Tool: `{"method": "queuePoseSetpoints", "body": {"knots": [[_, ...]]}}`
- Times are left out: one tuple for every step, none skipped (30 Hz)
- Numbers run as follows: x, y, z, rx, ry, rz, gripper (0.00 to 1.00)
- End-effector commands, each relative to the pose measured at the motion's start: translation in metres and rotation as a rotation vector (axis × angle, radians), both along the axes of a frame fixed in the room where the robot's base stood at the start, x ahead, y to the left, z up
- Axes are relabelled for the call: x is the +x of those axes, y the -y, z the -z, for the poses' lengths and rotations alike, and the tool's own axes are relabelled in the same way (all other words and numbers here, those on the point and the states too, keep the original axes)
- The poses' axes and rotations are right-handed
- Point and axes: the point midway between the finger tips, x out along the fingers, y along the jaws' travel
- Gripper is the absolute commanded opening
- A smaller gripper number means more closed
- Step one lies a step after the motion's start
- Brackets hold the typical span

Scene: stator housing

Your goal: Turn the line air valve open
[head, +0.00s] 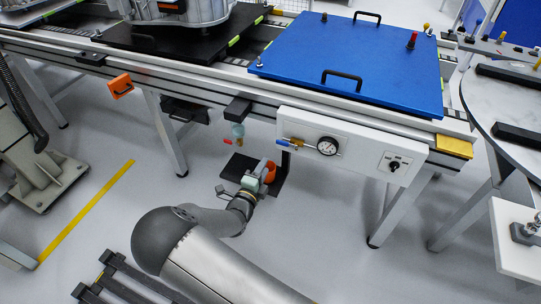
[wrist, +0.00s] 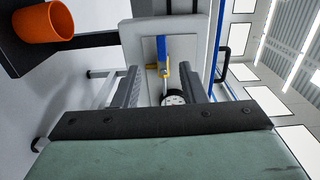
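The line air valve (head: 293,142) is on a white panel (head: 358,152) below the blue-topped table, left of a round gauge (head: 327,146). In the wrist view its blue handle (wrist: 161,49) shows above a yellow body, with the gauge (wrist: 174,99) below. My gripper (head: 250,183) is below and left of the panel in the head view. In the wrist view my gripper's (wrist: 158,72) two dark fingers stand apart. The valve shows between them but farther away, and nothing is held. I cannot tell the handle's exact angle to the pipe.
An orange cup (wrist: 43,22) sits on a black shelf (wrist: 97,40) beside my gripper; the cup also shows in the head view (head: 268,171). A black rotary switch (head: 394,166) is on the panel's right. A table leg (head: 166,135) stands to the left. A round table is at far right.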

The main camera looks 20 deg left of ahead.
Motion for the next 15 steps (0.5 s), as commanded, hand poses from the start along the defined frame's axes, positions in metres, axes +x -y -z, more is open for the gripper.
{"method": "queuePoseSetpoints", "body": {"knots": [[-0.010,-0.002,0.000,-0.001,0.000,-0.003,0.38],[-0.015,-0.002,0.000,-0.002,0.000,-0.002,0.38],[-0.021,-0.003,0.000,-0.001,0.000,-0.001,0.38],[-0.025,-0.003,0.000,0.000,-0.001,-0.001,0.38],[-0.029,-0.004,0.000,0.000,-0.001,-0.002,0.38],[-0.032,-0.004,0.000,-0.001,0.000,-0.002,0.38],[-0.034,-0.004,0.000,-0.001,0.000,-0.001,0.38],[-0.036,-0.004,0.000,-0.001,0.001,0.000,0.38],[-0.038,-0.004,0.000,-0.001,0.001,0.000,0.38],[-0.039,-0.004,0.000,-0.001,0.001,0.000,0.38],[-0.040,-0.004,0.000,-0.001,0.001,0.001,0.38],[-0.040,-0.004,0.000,-0.001,0.001,0.001,0.38],[-0.041,-0.004,0.000,-0.001,0.001,0.001,0.38],[-0.041,-0.004,0.000,-0.001,0.001,0.001,0.38],[-0.040,-0.004,0.000,-0.001,0.001,0.001,0.38]]}}
